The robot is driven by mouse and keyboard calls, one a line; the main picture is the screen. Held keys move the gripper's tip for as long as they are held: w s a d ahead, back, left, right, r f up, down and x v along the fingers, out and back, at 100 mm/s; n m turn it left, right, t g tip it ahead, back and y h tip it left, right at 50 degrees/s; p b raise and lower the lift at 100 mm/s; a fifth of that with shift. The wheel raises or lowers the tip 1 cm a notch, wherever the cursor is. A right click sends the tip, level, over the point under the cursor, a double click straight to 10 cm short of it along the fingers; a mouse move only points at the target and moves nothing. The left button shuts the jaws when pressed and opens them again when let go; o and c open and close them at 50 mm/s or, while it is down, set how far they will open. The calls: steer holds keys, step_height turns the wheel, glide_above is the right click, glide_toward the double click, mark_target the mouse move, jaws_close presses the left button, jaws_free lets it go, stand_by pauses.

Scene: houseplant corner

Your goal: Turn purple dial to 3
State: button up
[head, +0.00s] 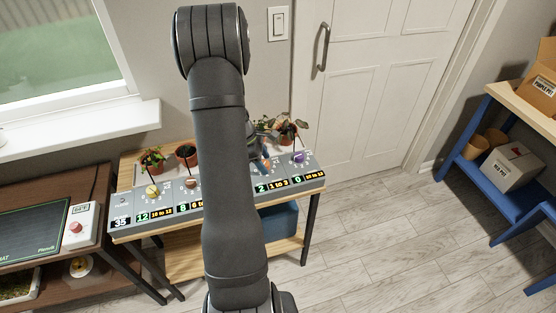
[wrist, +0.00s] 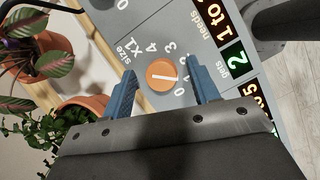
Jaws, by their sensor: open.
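The purple dial (head: 298,157) is at the right end of the grey control panel (head: 317,175) in the head view. The green display below it reads 0. The purple dial does not show in the wrist view. My gripper (head: 263,161) is over the panel, left of the purple dial and partly hidden by my arm. In the wrist view my gripper (wrist: 161,78) is open, with one blue finger on each side of an orange dial (wrist: 161,75). I cannot tell whether the fingers touch it. The orange dial's white line points right, near the low numbers.
Potted plants stand behind the panel, one with dark leaves (head: 286,128) close to the purple dial. A yellow dial (head: 152,191) and a brownish dial (head: 191,183) are farther left. A blue shelf (head: 480,181) with a white box (head: 516,165) stands at right.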

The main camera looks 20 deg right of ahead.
steer(key=d+r+m, duration=0.1)
steer(key=m, duration=0.2)
steer(key=s+d+r+m+y, duration=0.1)
steer(key=d+m, duration=0.1)
steer(key=m, duration=0.2)
steer(key=d+r+m+y, duration=0.1)
steer(key=d+m, duration=0.1)
steer(key=m, duration=0.1)
steer(key=shift+s+g, duration=0.3)
steer(key=s+d+r+m+y, duration=0.2)
steer(key=d+r+m, duration=0.25)
steer(key=m, duration=0.75)
step_height(320, 180, up, 8)
steer(key=m+t+y, duration=0.3)
steer(key=m+t, duration=0.2)
steer(key=m, duration=1.4)
glide_above(299, 155)
steer(key=s+d, duration=0.5)
steer(key=x, duration=1.7)
steer(key=shift+a, duration=0.2)
steer(key=c, duration=1)
steer(key=shift+o, duration=0.2)
